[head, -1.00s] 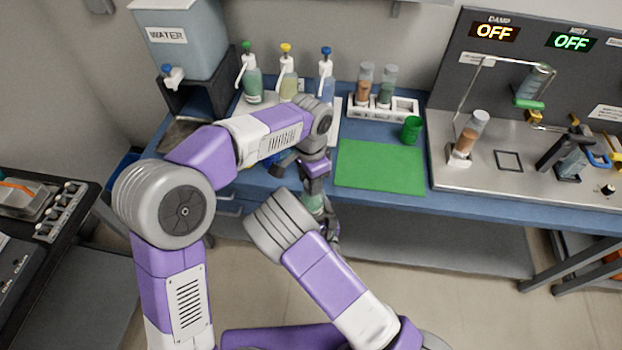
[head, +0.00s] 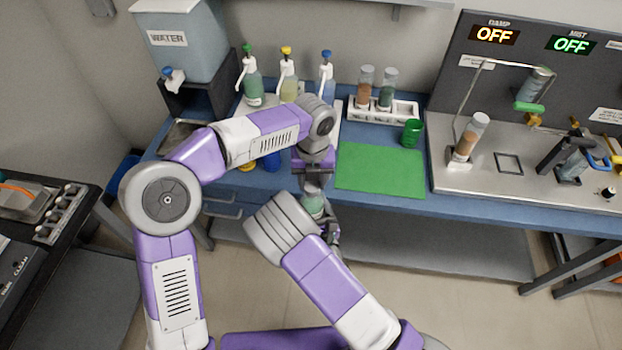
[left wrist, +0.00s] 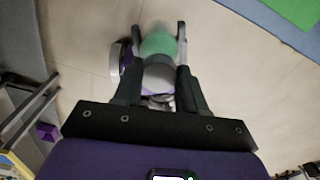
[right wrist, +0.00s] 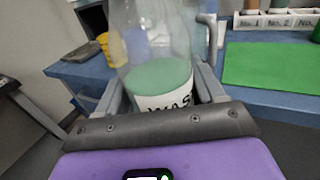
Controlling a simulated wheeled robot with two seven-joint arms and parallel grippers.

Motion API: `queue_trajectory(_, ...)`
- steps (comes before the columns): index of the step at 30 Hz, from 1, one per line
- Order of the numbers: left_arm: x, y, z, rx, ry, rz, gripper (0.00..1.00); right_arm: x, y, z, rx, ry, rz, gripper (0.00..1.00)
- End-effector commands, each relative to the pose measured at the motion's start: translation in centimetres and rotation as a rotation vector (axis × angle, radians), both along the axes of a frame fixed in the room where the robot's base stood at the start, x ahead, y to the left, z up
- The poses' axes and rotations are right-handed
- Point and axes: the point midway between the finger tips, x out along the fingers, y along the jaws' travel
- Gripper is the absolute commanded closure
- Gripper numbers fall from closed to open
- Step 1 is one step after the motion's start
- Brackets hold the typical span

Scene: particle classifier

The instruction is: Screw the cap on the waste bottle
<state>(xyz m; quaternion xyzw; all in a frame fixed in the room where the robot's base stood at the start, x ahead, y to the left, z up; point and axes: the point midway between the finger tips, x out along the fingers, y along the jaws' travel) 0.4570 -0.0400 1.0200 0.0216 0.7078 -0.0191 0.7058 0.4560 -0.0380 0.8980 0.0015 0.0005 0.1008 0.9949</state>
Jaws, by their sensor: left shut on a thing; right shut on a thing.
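The waste bottle (right wrist: 160,85) is clear, with green content and a white label reading "WAS". My right gripper (head: 326,212) is shut around its body, and the bottle is held in the air in front of the bench. The bottle also shows in the head view (head: 313,203), just below my left gripper (head: 313,184). My left gripper points down over the bottle top and is shut on a small grey round piece, apparently the cap (left wrist: 159,78). Whether the cap is seated on the neck cannot be told.
The blue bench (head: 385,203) has a green mat (head: 380,167), a green cup (head: 411,133) and a vial rack (head: 390,108). Several pump bottles stand behind my left arm. A yellow and a blue container (head: 271,162) sit near it. Open floor lies below the held bottle.

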Motion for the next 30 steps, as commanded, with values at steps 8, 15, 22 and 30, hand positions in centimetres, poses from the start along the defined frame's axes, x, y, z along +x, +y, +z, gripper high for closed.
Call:
queue_trajectory(8, -0.12, -0.32, -0.12, -0.002, 0.004, -0.579, 0.87, 0.0, -0.01, 0.03, 0.0, -0.001, 0.0, 1.0)
queue_trajectory(15, -0.31, -0.47, -0.16, -0.003, 0.006, -0.874, 0.87, 0.02, 0.0, 0.04, 0.0, -0.001, 0.0, 1.0)
queue_trajectory(22, -0.26, -0.45, -0.02, -0.001, 0.001, -0.911, 0.87, 0.02, -0.01, 0.06, 0.0, -0.002, 0.0, 1.0)
queue_trajectory(30, -0.25, -0.45, -0.02, -0.001, 0.001, -0.908, 0.42, 0.02, -0.01, 0.05, 0.0, -0.002, 0.0, 1.0)
